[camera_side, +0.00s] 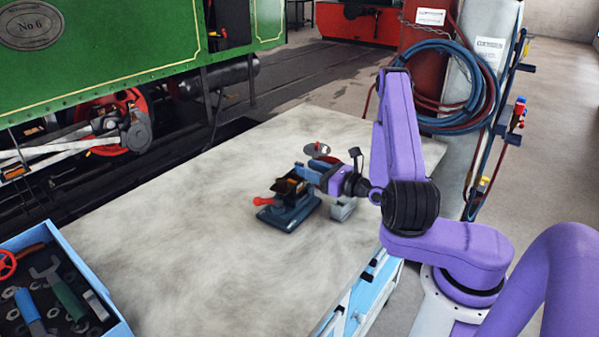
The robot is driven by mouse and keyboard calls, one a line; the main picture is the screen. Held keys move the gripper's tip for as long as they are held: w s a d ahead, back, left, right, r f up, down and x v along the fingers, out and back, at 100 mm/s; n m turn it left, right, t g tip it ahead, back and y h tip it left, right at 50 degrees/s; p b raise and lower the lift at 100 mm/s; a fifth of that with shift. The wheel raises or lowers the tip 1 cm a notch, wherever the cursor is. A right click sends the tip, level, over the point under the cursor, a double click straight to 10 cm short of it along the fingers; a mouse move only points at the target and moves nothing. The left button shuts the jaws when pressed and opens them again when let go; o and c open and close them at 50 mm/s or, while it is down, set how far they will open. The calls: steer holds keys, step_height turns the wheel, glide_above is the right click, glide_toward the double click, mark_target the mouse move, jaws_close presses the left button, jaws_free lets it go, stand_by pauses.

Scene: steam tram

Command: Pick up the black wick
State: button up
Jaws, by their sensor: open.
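I cannot clearly make out the black wick; a small dark piece (287,187) shows at the top of the blue bench vise, but it is too small to identify. The vise (285,213) stands on the pale worktop and has a red handle (263,201) on its left. My gripper (303,176) is low over the vise, reaching in from the right, close to its jaws. Its fingers overlap the vise top in this view, so contact cannot be told. It is open, and nothing is clearly seen held.
A small grey block (342,208) stands right of the vise, below my wrist. A silver round piece (317,149) is just behind the gripper. A blue tray (100,272) of tools is at the front left. The pale worktop (190,235) between is clear.

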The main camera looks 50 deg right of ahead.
mark_target(294, 170)
steer(key=shift+w+a, duration=0.15)
steer(key=shift+w, duration=1.4)
steer(key=shift+w+a, duration=0.1)
steer(key=shift+w, duration=1.4)
jaws_close()
